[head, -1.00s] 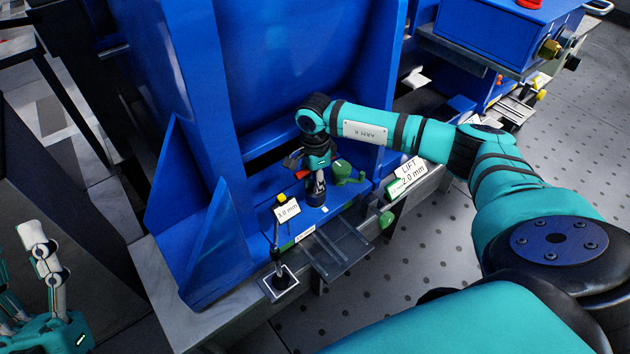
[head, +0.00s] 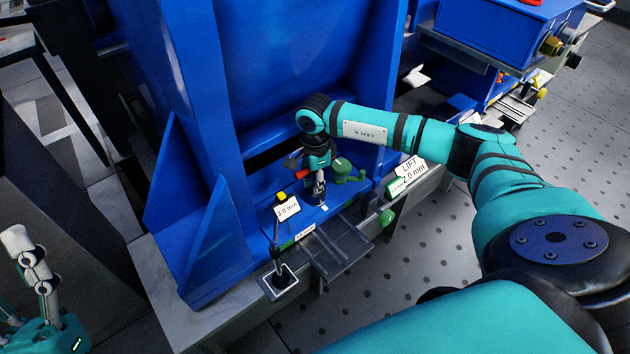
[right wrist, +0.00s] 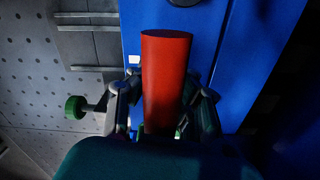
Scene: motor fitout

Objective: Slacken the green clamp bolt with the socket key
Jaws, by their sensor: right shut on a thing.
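In the head view my right gripper (head: 319,182) points down over the blue base at the foot of the tall blue frame. It is shut on the socket key, whose red handle (right wrist: 166,75) fills the middle of the right wrist view; a bit of red (head: 302,174) shows in the head view. A green part (head: 345,171) stands just right of the gripper. A bit of green also shows behind the handle between the fingers. I cannot tell whether the key's socket sits on the green clamp bolt. My left gripper (head: 25,250) is at the far left, its jaw state unclear.
A gauge stand (head: 282,278) with a 3.0 mm tag stands in front. A dark slotted plate (head: 342,247) juts from the bench edge. A green knob (head: 387,217) and a LIFT 2.0 mm sign (head: 408,174) are to the right.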

